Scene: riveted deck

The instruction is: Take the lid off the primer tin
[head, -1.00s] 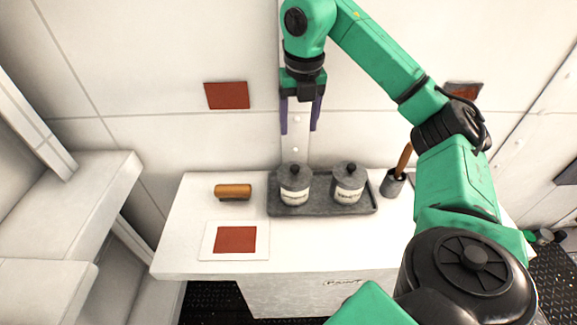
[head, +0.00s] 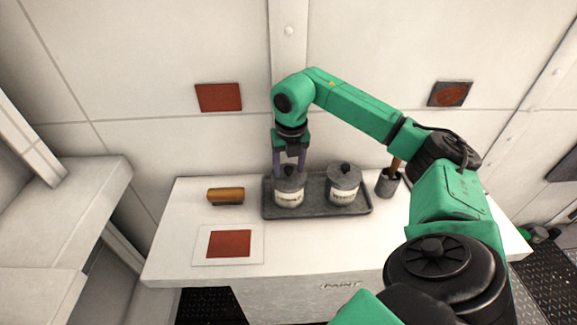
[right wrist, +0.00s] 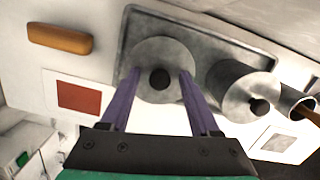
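Two grey lidded tins stand on a dark tray (head: 315,214). The left tin (head: 289,197) and the right tin (head: 343,190) have pale labels too small to read surely, so I cannot tell which is the primer tin. Each lid has a black knob. My right gripper (head: 290,168) points down over the left tin, its purple fingers apart on either side of the knob. In the right wrist view, the open gripper (right wrist: 160,76) has the left lid's knob (right wrist: 160,79) between its fingertips, with gaps on both sides. My left gripper is not in view.
A brown-handled tool stands in a grey cup (head: 387,184) right of the tray. An orange-brown block (head: 226,196) and a red square on a white sheet (head: 229,244) lie left on the white table (head: 310,255). A wall stands close behind.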

